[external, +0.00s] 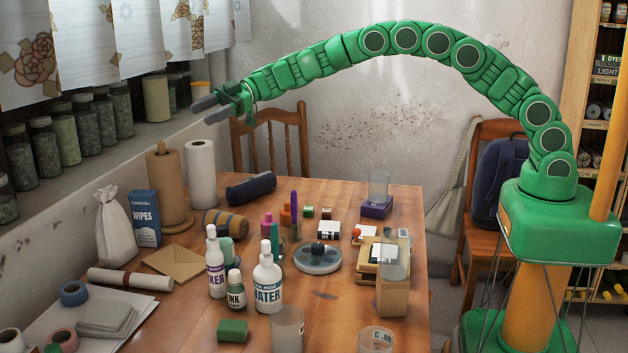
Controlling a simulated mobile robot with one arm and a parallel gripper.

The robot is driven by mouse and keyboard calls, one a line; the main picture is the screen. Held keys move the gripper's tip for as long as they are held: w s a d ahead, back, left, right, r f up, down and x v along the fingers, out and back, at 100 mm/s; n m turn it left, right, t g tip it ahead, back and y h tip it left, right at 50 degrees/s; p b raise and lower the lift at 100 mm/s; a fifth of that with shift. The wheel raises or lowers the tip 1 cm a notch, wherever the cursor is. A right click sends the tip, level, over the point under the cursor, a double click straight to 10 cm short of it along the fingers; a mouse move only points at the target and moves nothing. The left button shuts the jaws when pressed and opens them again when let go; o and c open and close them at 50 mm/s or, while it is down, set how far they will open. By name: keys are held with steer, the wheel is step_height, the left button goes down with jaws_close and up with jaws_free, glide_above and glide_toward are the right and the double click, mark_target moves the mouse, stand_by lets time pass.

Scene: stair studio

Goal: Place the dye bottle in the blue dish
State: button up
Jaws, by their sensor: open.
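My gripper (204,111) is open and empty, with its two dark fingers pointing left, high above the back left of the table. No bottle is clearly labelled dye. White bottles marked WATER (268,285) and partly readable "KER" (215,265) stand left of the dish, with a small INK bottle (236,290) between them. I cannot tell which is the dye bottle.
Clear cups (287,328) are at the front. A purple block (377,206) is at the back right. Jars (63,135) line the sill.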

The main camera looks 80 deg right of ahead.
steer(key=s+d+r+m+t+h, duration=0.3)
steer(key=d+r+m+t+h, duration=0.35)
steer(key=d+r, duration=0.75)
steer(key=s+d+f+m+g+h, duration=0.1)
steer(key=s+d+m+g+h, duration=0.55)
steer(key=s+d, duration=0.8)
steer(key=s+d+f+g+h, duration=0.1)
steer(key=s+f+h, duration=0.25)
steer(key=s, duration=1.15)
steer(key=s+a+f+g+y, duration=0.1)
steer(key=s+a+f+g, duration=0.1)
steer(key=s, duration=1.1)
steer(key=s+a+f+g+y, duration=0.2)
steer(key=s+a+f+g, duration=0.1)
steer(key=s, duration=1.1)
steer(key=s+a+f+g+y, duration=0.1)
steer(key=s+a+f+g, duration=0.2)
steer(key=s, duration=1.1)
step_height(320, 180, down, 2)
steer(key=shift+s+a+m+g+y, duration=0.15)
steer(key=shift+s+m+g+y, duration=0.2)
steer(key=shift+g, duration=0.65)
steer(key=shift+w, duration=0.1)
